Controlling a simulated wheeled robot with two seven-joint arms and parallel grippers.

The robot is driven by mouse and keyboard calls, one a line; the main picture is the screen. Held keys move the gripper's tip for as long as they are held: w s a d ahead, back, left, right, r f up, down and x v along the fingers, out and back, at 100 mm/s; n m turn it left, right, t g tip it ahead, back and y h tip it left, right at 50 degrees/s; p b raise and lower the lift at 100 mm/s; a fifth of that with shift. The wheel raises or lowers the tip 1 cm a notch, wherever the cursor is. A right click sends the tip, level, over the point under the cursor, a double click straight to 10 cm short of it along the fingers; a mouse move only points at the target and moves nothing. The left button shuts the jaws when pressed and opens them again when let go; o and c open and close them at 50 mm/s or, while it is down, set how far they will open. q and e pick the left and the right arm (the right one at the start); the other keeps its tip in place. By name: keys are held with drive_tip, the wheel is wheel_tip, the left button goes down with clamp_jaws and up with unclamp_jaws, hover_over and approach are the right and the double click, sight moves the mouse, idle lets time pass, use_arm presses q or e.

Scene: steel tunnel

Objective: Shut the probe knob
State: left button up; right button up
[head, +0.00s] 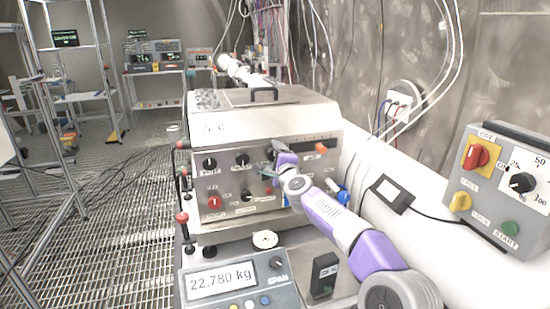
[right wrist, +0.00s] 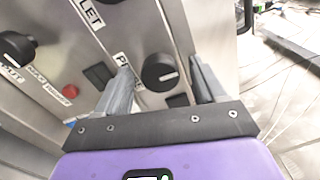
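In the right wrist view a round black knob (right wrist: 160,72) with a white pointer line sits on the metal panel. My right gripper (right wrist: 161,66) is open, with one grey finger on each side of the knob and a gap showing at both sides. In the head view my right gripper (head: 270,172) is at the front panel of the steel machine (head: 225,182) and covers part of it, so the knob does not show clearly there. My left gripper is not in view.
Other black knobs (head: 209,163) and a red knob (head: 214,202) are on the same panel. A scale (head: 238,282) reading 22.780 kg stands in front. A control box (head: 505,180) is at the right. Another black knob (right wrist: 15,45) shows in the wrist view.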

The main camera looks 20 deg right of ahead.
drive_tip(key=s+b, duration=0.2)
drive_tip(key=s, duration=0.5)
drive_tip(key=shift+s+d+b, duration=0.15)
drive_tip(key=shift+s+b, duration=0.15)
